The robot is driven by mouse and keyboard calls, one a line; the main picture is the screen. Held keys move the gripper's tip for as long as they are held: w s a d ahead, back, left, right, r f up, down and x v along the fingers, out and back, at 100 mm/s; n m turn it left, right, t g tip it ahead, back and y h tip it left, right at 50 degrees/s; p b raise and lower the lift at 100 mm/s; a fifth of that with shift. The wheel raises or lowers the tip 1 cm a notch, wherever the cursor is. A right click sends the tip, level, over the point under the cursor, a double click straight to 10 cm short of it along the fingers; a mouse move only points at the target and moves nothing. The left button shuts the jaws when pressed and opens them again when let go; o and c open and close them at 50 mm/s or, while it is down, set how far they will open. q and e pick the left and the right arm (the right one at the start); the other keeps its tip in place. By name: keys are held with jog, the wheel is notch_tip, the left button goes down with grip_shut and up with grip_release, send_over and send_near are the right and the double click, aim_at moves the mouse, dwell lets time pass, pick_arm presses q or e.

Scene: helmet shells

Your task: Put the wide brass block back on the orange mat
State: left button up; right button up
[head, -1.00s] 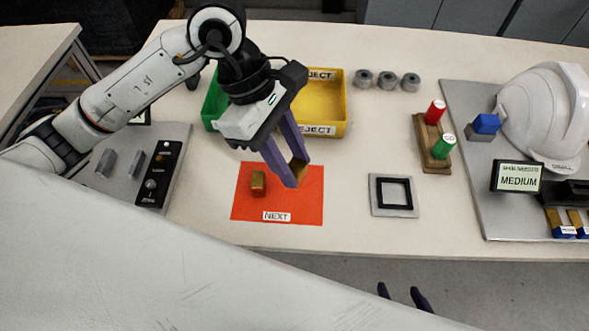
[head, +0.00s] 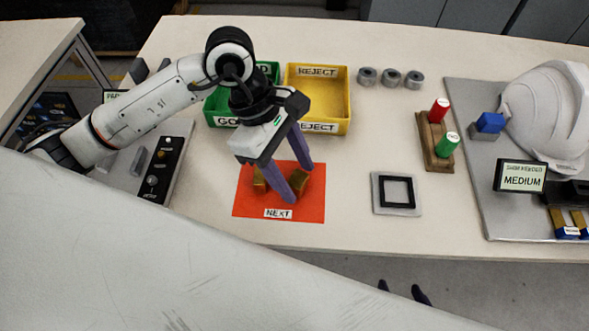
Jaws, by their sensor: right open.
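The orange mat (head: 245,207) lies on the table with a NEXT label at its front edge. A brass block (head: 299,182), which looks like the wide one, sits on the right part of the mat. My left gripper (head: 300,186) is open around it, fingers apart on either side, and partly covers it.
Behind the mat stand a green bin (head: 215,108) and a yellow REJECT bin (head: 347,100). A square frame plate (head: 411,208) lies to the right. A wooden stand (head: 430,150) with red and green cylinders and a white helmet shell (head: 550,110) are further right.

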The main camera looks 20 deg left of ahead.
pick_arm(q)
jog(key=shift+r, duration=0.15)
jog(key=shift+a+r, duration=0.1)
jog(key=shift+r, duration=0.15)
jog(key=v, duration=1.1)
jog(key=shift+r, duration=0.25)
jog(key=shift+a, duration=0.15)
